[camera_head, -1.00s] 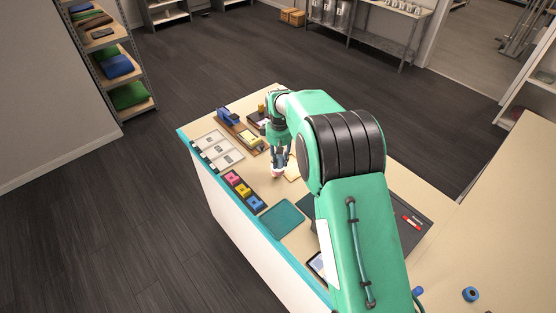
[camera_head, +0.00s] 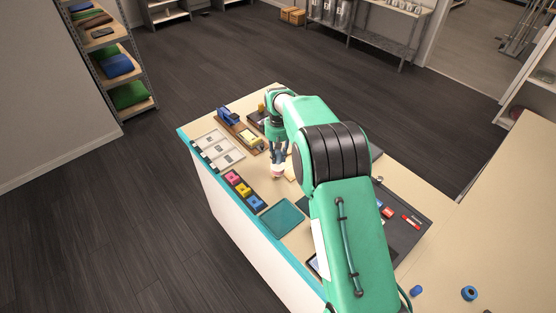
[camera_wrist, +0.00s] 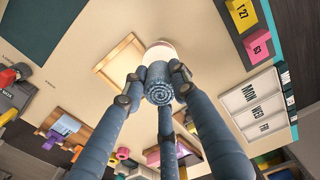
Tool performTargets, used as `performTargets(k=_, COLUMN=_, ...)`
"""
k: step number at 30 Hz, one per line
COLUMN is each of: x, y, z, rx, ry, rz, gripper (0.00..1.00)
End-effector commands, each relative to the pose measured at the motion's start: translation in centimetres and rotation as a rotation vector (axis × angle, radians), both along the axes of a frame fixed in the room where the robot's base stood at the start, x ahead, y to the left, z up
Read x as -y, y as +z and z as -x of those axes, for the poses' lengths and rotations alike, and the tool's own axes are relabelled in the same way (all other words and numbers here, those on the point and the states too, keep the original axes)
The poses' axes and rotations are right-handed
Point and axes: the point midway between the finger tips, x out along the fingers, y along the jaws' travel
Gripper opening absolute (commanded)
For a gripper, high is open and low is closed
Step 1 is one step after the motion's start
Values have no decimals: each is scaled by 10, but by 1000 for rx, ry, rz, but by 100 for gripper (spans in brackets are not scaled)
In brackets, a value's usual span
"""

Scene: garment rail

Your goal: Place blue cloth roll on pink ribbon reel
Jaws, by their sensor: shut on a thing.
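My gripper (camera_head: 278,160) is over the counter, its fingers pointing down. In the wrist view my gripper (camera_wrist: 158,80) is shut on the blue cloth roll (camera_wrist: 158,94), whose spiral end faces the camera. Just beyond the roll is a round, pale pink-and-white thing (camera_wrist: 160,50), which looks like the pink ribbon reel. It also shows at the fingertips in the head view (camera_head: 277,173). The roll hides part of it. I cannot tell whether the roll touches it.
A wooden-edged pale tray (camera_wrist: 119,60) lies close beside. Pink (camera_head: 232,178), yellow (camera_head: 243,190) and blue (camera_head: 256,202) blocks line the left edge, near a teal mat (camera_head: 283,218). A day-labelled board (camera_head: 217,150) lies farther back. A blue ring (camera_head: 469,293) lies on the right counter.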

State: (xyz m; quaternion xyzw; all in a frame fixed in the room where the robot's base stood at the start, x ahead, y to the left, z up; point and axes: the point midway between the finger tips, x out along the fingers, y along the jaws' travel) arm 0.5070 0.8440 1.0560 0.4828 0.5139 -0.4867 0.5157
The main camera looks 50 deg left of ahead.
Motion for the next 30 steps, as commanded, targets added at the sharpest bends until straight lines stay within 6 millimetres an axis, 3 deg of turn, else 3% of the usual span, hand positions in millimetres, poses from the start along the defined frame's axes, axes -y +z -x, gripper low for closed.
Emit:
performTargets(k=7, x=0, y=-22, z=0, rx=0, ry=0, rz=1, gripper=14)
performTargets(k=22, x=0, y=-29, z=0, rx=0, ry=0, rz=0, gripper=14)
performTargets(k=23, x=0, y=-29, z=0, rx=0, ry=0, rz=0, gripper=33)
performTargets(k=25, x=0, y=-28, z=0, rx=0, ry=0, rz=0, gripper=46)
performTargets(k=30, x=0, y=-28, z=0, rx=0, ry=0, rz=0, gripper=46)
